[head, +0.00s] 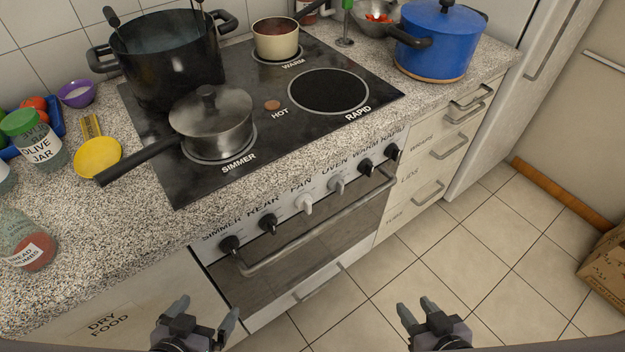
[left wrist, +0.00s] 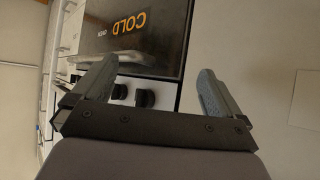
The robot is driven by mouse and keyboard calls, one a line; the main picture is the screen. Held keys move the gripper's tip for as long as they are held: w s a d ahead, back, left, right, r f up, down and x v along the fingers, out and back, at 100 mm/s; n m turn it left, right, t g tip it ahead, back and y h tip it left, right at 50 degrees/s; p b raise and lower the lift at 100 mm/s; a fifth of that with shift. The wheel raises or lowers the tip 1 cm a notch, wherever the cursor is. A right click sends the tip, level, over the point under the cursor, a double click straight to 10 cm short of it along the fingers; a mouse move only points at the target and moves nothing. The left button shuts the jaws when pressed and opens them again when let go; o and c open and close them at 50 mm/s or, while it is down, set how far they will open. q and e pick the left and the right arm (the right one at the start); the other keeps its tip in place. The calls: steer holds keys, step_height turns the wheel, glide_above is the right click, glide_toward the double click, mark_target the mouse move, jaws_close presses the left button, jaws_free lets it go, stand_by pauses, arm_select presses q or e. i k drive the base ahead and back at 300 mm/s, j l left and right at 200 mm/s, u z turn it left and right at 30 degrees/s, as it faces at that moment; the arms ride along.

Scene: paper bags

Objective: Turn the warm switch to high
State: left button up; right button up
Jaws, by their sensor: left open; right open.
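The warm switch (head: 365,166) is a black knob on the front panel of the stove, fifth from the left under the label WARM. It sits between the white oven knob (head: 337,184) and the black rapid knob (head: 392,152). My left gripper (head: 206,310) is open and empty at the bottom of the head view, in front of the drawer marked DRY FOOD. My right gripper (head: 416,307) is open and empty, low above the floor. Both are well apart from the warm switch. The left wrist view shows open fingers (left wrist: 158,85) with black knobs (left wrist: 145,98) beyond them.
The oven handle (head: 320,223) juts out below the knobs. A steel saucepan (head: 212,125), a black pot (head: 165,60), a cream pan (head: 276,40) and a blue pot (head: 440,45) stand above. The tiled floor (head: 400,270) ahead is clear; a cardboard box (head: 607,267) is at right.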

mark_target(366, 166)
steer(key=i+l+u, duration=0.15)
steer(key=l+u, duration=0.2)
steer(key=l, duration=1.4)
steer(key=l+u, duration=0.35)
steer(key=l, duration=1.4)
